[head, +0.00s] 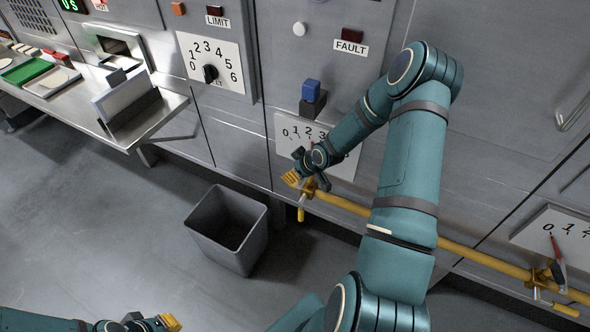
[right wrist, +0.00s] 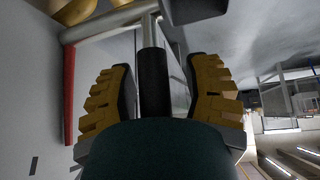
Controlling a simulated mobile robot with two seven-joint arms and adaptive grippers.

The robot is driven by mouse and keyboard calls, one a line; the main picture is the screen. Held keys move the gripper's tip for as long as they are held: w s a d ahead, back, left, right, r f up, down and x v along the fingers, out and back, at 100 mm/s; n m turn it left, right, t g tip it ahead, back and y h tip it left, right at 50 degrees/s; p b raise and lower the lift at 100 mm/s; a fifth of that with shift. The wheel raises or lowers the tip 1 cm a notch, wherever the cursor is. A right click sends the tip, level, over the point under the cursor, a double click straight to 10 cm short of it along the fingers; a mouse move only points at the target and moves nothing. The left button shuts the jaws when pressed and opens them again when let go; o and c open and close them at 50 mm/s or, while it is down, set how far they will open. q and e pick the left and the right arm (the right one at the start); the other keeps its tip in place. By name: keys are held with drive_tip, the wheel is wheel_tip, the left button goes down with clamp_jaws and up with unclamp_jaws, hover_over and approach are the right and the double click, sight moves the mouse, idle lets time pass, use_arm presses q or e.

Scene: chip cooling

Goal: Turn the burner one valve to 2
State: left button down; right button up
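A valve on the yellow gas pipe sits below a white dial plate (head: 345,165) numbered from 0, with 1, 2 and 3 readable. My right arm covers part of the plate and most of the valve. My right gripper (head: 299,181) is at this valve, low on the panel. In the right wrist view its yellow-padded fingers (right wrist: 160,95) are apart on either side of a dark rod (right wrist: 154,75), with gaps visible. A red strip (right wrist: 69,95) shows at left. The pointer's setting is hidden. My left gripper (head: 155,322) is at the bottom edge, away from the panel; its opening is unclear.
A second valve with a red pointer (head: 556,248) and its own dial plate (head: 560,235) is at right. The yellow pipe (head: 465,251) runs between the valves. A grey bin (head: 228,232) stands on the floor. A steel shelf (head: 130,120) juts out at left, and a knob (head: 211,73) is above.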

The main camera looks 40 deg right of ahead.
drive_tip(key=shift+w+r, duration=0.1)
drive_tip(key=shift+w, duration=0.05)
drive_tip(key=shift+d, duration=0.1)
drive_tip(key=v, duration=1.2)
drive_tip(key=shift+c, duration=0.3)
